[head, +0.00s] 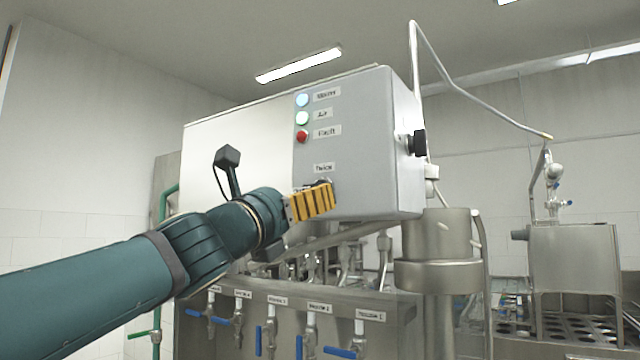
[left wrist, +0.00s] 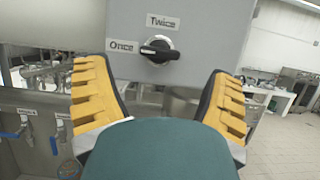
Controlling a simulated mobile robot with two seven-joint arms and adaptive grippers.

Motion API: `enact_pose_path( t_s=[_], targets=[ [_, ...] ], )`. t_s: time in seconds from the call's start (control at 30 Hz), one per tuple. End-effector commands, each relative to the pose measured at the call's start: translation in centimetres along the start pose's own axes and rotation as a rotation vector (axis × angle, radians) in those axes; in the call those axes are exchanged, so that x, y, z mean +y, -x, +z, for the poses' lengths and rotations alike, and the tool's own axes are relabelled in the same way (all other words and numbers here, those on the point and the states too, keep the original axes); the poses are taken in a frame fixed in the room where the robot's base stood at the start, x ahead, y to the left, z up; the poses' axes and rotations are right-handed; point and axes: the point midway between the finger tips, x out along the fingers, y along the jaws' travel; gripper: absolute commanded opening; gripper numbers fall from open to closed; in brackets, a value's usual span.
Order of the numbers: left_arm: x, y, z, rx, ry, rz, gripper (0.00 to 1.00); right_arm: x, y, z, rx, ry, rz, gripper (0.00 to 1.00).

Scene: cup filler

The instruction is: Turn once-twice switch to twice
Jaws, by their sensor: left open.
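The once-twice switch (left wrist: 160,50) is a black rotary knob on the grey control box (head: 350,130). In the left wrist view it has an "Once" label (left wrist: 122,46) to its left and a "Twice" label (left wrist: 162,21) above it. The knob's handle lies roughly level, with one end towards "Once". My left gripper (head: 326,190) is at the box's lower front and hides most of the switch in the head view. In the left wrist view its yellow fingers (left wrist: 158,88) are spread wide either side of the knob, apart from it. My right gripper is not in view.
A black knob (head: 416,143) sticks out on the box's right side. Below are pipes and several blue-handled valves (head: 340,352). A steel cylinder (head: 437,240) stands to the right.

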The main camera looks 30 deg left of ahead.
Motion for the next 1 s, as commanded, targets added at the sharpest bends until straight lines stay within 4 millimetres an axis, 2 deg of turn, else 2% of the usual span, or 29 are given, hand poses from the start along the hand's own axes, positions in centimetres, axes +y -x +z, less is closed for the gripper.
enact_pose_path(
  t_s=[0.1, 0.3, 0.5, 0.8, 0.83, 0.87, 1.0],
  targets=[
    [0.2, -2.3, 0.0, 0.001, 0.002, 0.002, 0.83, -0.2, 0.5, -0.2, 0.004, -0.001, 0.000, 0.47],
    [0.0, -4.6, 0.0, 0.000, 0.001, 0.000, 0.83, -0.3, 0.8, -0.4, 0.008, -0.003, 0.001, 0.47],
    [0.0, -5.6, 0.0, -0.001, 0.000, 0.001, 0.83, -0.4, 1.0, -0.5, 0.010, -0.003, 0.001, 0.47],
    [0.0, -5.7, 0.0, -0.001, 0.000, 0.000, 0.83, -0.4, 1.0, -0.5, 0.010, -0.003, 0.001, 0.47],
    [0.0, -5.7, 0.0, -0.001, 0.000, 0.000, 0.79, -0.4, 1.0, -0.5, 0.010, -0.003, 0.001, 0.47],
    [0.0, -5.7, 0.0, -0.001, 0.000, 0.000, 0.68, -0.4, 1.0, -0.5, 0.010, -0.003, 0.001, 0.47],
    [0.0, -5.7, 0.0, -0.001, 0.000, 0.000, 0.19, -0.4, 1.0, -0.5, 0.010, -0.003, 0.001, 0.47]
  ],
)
